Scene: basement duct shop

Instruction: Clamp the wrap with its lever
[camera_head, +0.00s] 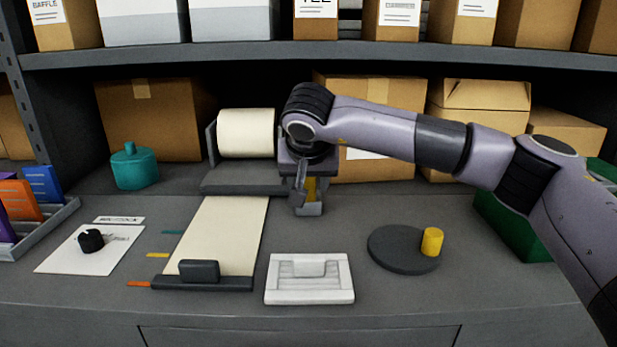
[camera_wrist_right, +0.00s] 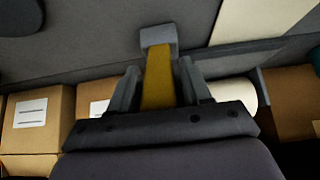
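The wrap is a cream roll (camera_head: 246,133) in a dark grey holder, with a flat sheet (camera_head: 222,235) drawn out toward the front. The sheet passes under the holder's grey bar (camera_head: 243,178) and ends at a dark strip (camera_head: 202,283) with a raised block. The yellow lever (camera_wrist_right: 157,82) with a grey end stands just right of the holder. My right gripper (camera_head: 308,188) is at the lever from above. My left gripper is not in view.
A white tray-like block (camera_head: 309,291), a dark disc with a yellow knob (camera_head: 432,241), a teal canister (camera_head: 134,166) and a white card with a black knob (camera_head: 91,240) stand around the bench. Boxes (camera_head: 152,118) line the back below a shelf (camera_head: 300,55).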

